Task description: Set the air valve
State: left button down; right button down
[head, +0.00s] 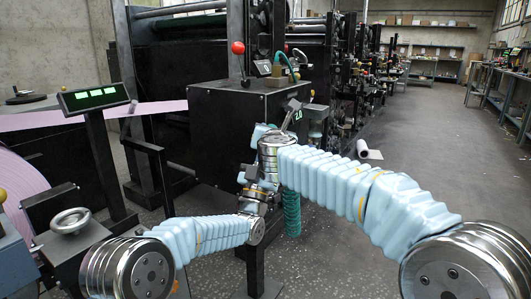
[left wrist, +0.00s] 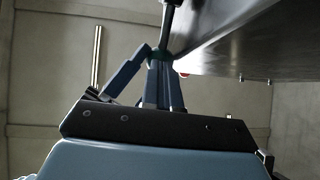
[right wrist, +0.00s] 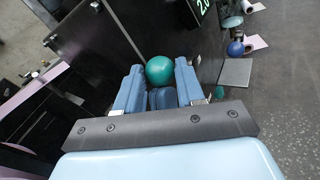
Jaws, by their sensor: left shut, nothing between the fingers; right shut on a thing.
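A green ball knob (right wrist: 160,70) sits between the fingertips of my right gripper (right wrist: 160,88) in the right wrist view, and the gripper is shut on it. A dark display with green digits (right wrist: 199,6) is just beyond it; in the head view the digits (head: 298,114) show beside my right wrist, on the black cabinet (head: 225,115). The knob is hidden there behind my right arm. My left gripper (left wrist: 160,58) is shut and empty in the left wrist view, its tips close to a dark rod (left wrist: 171,18) under a dark panel (left wrist: 235,45).
A red ball lever (head: 238,48) stands on the cabinet top. A green coiled hose (head: 292,212) hangs below my right wrist. A pink web (head: 60,118), a green-lit readout (head: 95,97) and a handwheel (head: 71,220) are at the left. The floor (head: 410,120) at the right is open.

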jog(key=c, duration=0.7)
grip_release()
jog(key=shift+s+a+f, duration=0.1)
jog(key=shift+a+f, duration=0.1)
jog(key=shift+a, duration=0.05)
jog(key=shift+c, duration=0.2)
jog(key=shift+d, duration=0.1)
